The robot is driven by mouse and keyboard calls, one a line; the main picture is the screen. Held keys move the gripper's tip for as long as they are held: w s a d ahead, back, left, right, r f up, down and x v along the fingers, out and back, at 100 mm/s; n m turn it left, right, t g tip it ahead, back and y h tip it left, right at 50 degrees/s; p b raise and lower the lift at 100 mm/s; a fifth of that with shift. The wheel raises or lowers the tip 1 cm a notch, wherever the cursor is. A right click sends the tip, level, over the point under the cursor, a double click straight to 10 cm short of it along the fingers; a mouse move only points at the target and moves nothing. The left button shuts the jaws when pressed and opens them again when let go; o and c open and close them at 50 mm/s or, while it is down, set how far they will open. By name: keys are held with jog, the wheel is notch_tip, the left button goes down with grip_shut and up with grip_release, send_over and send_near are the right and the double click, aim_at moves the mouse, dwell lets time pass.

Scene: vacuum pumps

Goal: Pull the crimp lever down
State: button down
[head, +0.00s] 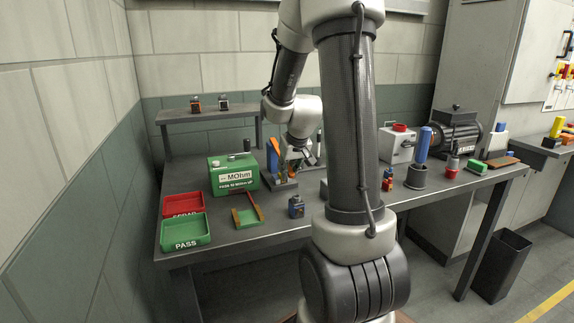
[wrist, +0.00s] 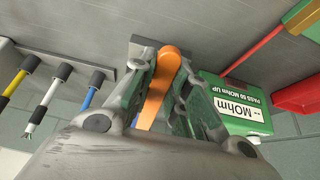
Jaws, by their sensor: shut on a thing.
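The crimp lever is the orange, rounded bar (wrist: 158,88) in the wrist view, between my two fingers. My gripper (wrist: 163,75) is shut on it, with one finger pad on each side. A grey plate or base (wrist: 150,44) shows just beyond the lever's tip. In the head view my gripper (head: 296,160) is at the back middle of the bench, beside an upright blue part with orange near it (head: 273,152). My arm and gripper hide much of that spot, so the lever's exact angle is hard to tell.
A green MOhm meter (head: 233,173) stands close left of my gripper. Red (head: 183,203) and green PASS (head: 186,232) trays lie at the left.

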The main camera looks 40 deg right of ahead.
jog(key=shift+f, duration=0.2)
dwell(0.3)
jog(key=c, duration=1.4)
grip_release()
jog(key=shift+w, duration=0.1)
jog(key=shift+o, duration=0.2)
jog(key=shift+r, duration=0.1)
jog(key=v, duration=1.1)
jog(key=shift+s+r, duration=0.25)
jog(key=shift+s, duration=0.1)
jog(key=shift+s+a, duration=0.1)
